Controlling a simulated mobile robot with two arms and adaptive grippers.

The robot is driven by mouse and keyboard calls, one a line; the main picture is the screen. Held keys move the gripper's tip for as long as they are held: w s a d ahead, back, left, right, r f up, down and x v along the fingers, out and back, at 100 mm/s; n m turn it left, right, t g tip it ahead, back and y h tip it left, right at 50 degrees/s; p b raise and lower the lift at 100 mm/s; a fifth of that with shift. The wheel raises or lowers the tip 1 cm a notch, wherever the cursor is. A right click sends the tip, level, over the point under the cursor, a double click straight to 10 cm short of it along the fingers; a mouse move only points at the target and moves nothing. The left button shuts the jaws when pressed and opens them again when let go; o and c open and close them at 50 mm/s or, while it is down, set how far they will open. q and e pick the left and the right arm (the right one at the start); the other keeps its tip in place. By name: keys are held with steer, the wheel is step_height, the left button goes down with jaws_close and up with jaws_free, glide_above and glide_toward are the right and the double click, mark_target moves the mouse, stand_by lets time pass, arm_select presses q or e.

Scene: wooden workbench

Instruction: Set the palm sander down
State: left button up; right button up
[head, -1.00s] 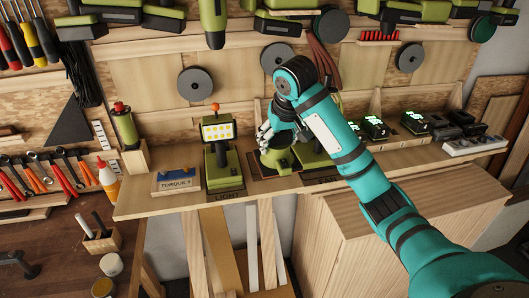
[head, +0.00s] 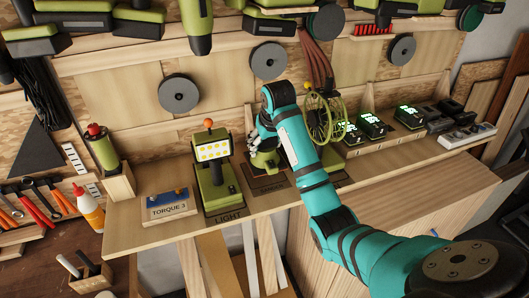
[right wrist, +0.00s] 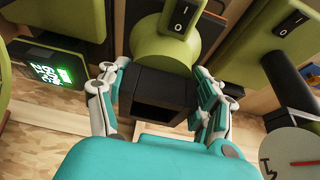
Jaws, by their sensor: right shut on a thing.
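The palm sander (head: 264,159) is a green and black tool at the middle of the shelf, over a dark labelled board (head: 270,185). My right gripper (head: 257,140) comes down on it from above and is shut on it. In the right wrist view the sander's green body (right wrist: 165,50), with an I/O switch, and its black block sit between the two fingers of the gripper (right wrist: 160,82). I cannot tell whether its underside touches the board. My arm hides part of the board's right side. My left gripper is not in view.
The work light (head: 215,165) stands close left of the sander on its board. The TORQUE 3 box (head: 168,204) is further left. A green-rimmed spoked wheel (head: 325,118) and lit chargers (head: 371,126) are to the right. Tools hang above.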

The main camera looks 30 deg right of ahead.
mark_target(263, 154)
steer(key=x, duration=0.2)
steer(key=p+x, duration=0.1)
steer(key=x, duration=0.1)
steer(key=shift+a, duration=0.35)
steer(key=shift+f, duration=0.25)
steer(key=shift+s+d+r, duration=0.1)
steer(key=shift+s+d, duration=0.05)
steer(key=shift+s, duration=0.25)
steer(key=o, duration=1.5)
steer(key=shift+w+f, duration=0.15)
steer(key=shift+f, duration=0.2)
steer(key=shift+o, duration=1.3)
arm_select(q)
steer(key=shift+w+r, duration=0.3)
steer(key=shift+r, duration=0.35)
arm_select(e)
steer(key=shift+r, duration=0.1)
steer(key=shift+r, duration=0.1)
